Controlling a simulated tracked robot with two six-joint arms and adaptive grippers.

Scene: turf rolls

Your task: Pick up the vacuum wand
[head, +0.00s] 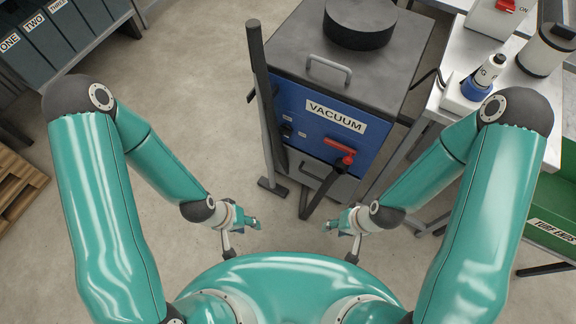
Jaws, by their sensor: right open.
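The vacuum wand (263,90) is a long dark tube standing nearly upright along the left side of the vacuum unit. A flat dark foot shows at its lower end on the floor. The vacuum unit (372,92) is a grey cabinet with a blue front panel, a "VACUUM" label and a red handle. My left gripper (243,238) is open and empty, in front of the wand's foot and apart from it. My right gripper (340,243) is open and empty, in front of the cabinet, to the right of the wand.
A white bench (437,123) with a blue-and-white bottle (483,78) stands right of the cabinet. A green "TURF ENDS" bin (555,190) is at the right edge. Labelled dark bins (55,35) stand upper left, a wooden pallet (18,188) at left. The floor left of the wand is clear.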

